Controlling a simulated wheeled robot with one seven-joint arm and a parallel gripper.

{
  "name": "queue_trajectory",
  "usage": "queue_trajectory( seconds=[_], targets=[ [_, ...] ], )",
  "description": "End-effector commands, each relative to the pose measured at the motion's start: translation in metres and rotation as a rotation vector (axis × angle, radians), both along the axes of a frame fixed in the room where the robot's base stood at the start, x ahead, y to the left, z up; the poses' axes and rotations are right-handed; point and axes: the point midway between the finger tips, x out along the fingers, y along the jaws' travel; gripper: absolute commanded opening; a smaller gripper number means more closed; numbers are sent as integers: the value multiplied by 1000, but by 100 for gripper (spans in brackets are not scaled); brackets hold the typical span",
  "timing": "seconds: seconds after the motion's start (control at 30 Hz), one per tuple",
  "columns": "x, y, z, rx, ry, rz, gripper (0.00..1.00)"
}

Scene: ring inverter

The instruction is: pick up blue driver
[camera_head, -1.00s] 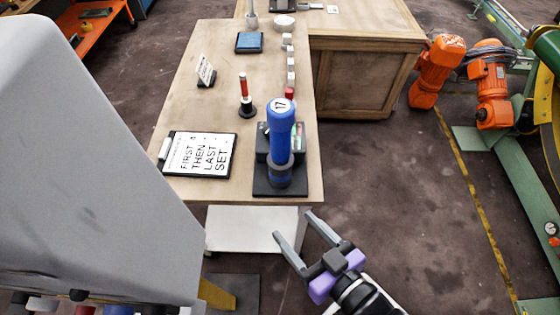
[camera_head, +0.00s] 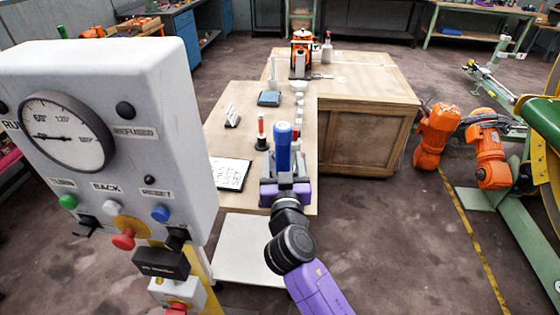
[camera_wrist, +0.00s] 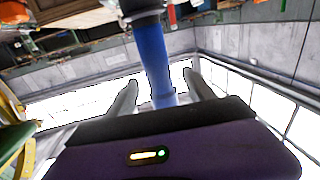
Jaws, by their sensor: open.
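The blue driver (camera_head: 283,146) stands upright near the front right end of the workbench in the head view, with a blue cylindrical body. In the wrist view the blue driver (camera_wrist: 154,58) shows between the two fingers, with a dark collar at the top of the picture. My gripper (camera_head: 285,183) is at the bench's front edge, right at the driver's lower part and partly hiding it. In the wrist view my gripper (camera_wrist: 158,92) is open, one finger on each side of the driver. I cannot tell whether either finger touches it.
A red-topped post (camera_head: 262,132) and a lettered clipboard (camera_head: 231,173) are left of the driver. A blue pad (camera_head: 269,98) and several small light pieces lie farther back. A grey control panel (camera_head: 110,130) with a gauge stands at left.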

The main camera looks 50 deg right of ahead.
Motion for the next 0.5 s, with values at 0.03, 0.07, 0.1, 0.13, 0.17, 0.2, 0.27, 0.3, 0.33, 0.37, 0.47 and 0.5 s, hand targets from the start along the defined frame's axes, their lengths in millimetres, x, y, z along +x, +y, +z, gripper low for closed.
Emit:
queue_trajectory(
  seconds=[0.03, 0.07, 0.1, 0.13, 0.17, 0.2, 0.27, 0.3, 0.33, 0.37, 0.47, 0.5],
  targets=[
    [3, -4, 2, -2, -1, -4, 63],
    [5, -6, 2, -2, -1, -4, 63],
    [8, -9, 3, -4, -1, -3, 63],
    [10, -11, 3, -3, 0, -3, 63],
    [13, -13, 2, -4, 1, -2, 63],
    [16, -16, 3, -4, 1, -2, 63],
    [19, -20, 3, -4, 1, -2, 63],
    [22, -23, 4, -3, 0, -2, 63],
    [24, -25, 5, -4, 1, -2, 63],
    [27, -29, 5, -4, 1, -2, 63],
    [37, -41, 7, -4, 1, -3, 63],
    [41, -44, 6, -4, 2, -2, 63]
  ],
)
